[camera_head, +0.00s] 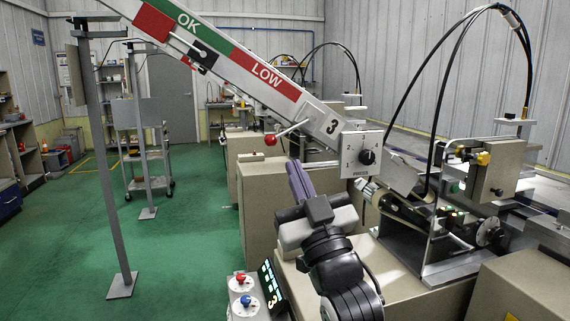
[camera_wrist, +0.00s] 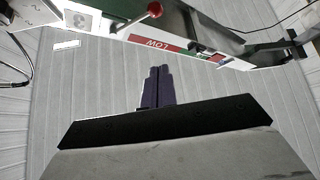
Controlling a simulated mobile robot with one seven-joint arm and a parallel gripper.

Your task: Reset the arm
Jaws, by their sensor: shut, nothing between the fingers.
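My gripper (camera_head: 299,180) has dark purple fingers and points up and away from me in the head view. It is just below the sloping beam (camera_head: 228,57) marked OK and LOW and left of the beam's box with a black knob (camera_head: 366,157). In the wrist view my gripper's fingers (camera_wrist: 157,72) lie side by side, closed and empty. The beam (camera_wrist: 165,43) crosses the top of that view beyond the fingertips. A red ball-ended lever (camera_head: 271,139) sticks out from the beam near the fingers, and the lever's red ball also shows in the wrist view (camera_wrist: 155,9).
A control panel (camera_head: 243,299) with red and blue knobs is at the bottom, left of my arm. Wrapper machinery (camera_head: 490,170) and a beige housing fill the right. A grey post (camera_head: 108,180) stands at left. Green floor (camera_head: 180,245) is open between.

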